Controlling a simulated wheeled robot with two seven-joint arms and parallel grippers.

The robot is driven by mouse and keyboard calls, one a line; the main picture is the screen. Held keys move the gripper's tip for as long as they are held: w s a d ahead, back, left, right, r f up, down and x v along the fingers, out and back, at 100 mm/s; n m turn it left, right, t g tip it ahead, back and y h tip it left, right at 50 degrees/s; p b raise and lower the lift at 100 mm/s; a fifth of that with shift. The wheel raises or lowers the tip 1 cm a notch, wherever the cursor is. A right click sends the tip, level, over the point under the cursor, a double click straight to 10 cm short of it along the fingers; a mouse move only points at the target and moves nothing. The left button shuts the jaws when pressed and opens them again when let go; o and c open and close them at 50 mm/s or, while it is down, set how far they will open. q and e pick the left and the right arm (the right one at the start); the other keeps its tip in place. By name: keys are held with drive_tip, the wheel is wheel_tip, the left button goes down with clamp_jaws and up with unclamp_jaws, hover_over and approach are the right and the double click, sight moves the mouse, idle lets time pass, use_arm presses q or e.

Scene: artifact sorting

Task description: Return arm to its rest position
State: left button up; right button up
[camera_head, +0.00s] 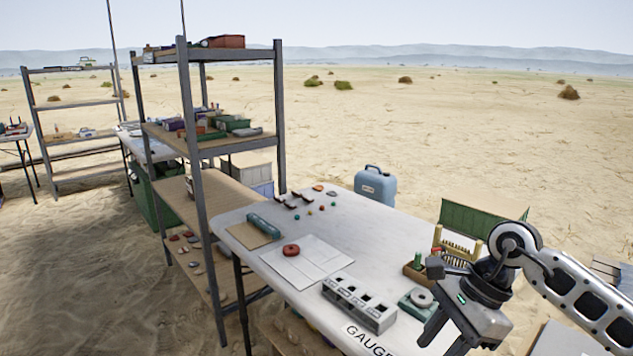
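My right arm comes in from the right edge, and my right gripper (441,343) hangs over the near right end of the white table (392,244). Its two dark fingers point down and stand apart, with nothing seen between them. The fingertips are near the bottom edge of the picture. My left gripper is not in view. On the table lie a red ring-shaped piece (291,250) on white sheets, a grey slotted box (359,303), a teal case (264,226) and a green block with a pale ring (419,299) right beside my gripper.
A wooden rack (456,249) and a green panel (468,219) stand close behind my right gripper. A blue jerrycan (375,185) is behind the table. A tall metal shelf (197,190) stands at left. Open sand lies beyond.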

drive_tip(key=s+a+r+m+t+y+p, duration=0.1)
drive_tip(key=s+a+r+m+t+y, duration=0.15)
drive_tip(key=a+m+y, duration=0.55)
drive_tip(key=s+a+r+m+t+y, duration=0.1)
drive_tip(key=s+a+r+m+y, duration=0.3)
drive_tip(key=a+y, duration=0.4)
drive_tip(key=w+d+f+m+t+h, duration=0.1)
drive_tip(key=d+f+m+t+h, duration=0.35)
drive_tip(key=m, duration=0.95)
drive_tip(key=w+d+f+m+t+h, duration=0.15)
drive_tip(key=m+t+h, duration=0.45)
drive_tip(key=m+t, duration=0.6)
use_arm(q)
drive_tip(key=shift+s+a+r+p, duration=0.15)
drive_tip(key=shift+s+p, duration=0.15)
drive_tip(key=shift+p, duration=0.3)
use_arm(e)
drive_tip(key=s+d+f+m+g+h, duration=0.2)
drive_tip(key=s+f+m+g+h, duration=0.1)
drive_tip(key=s+f+m, duration=0.3)
drive_tip(key=s+d+f+m+g+h, duration=0.3)
drive_tip(key=s+f+m+g+h, duration=0.1)
drive_tip(key=f+m, duration=0.5)
drive_tip(key=shift+s+d+f+m+g, duration=0.25)
drive_tip(key=shift+s+f+m+g, duration=0.15)
drive_tip(key=shift+s+m+g, duration=0.45)
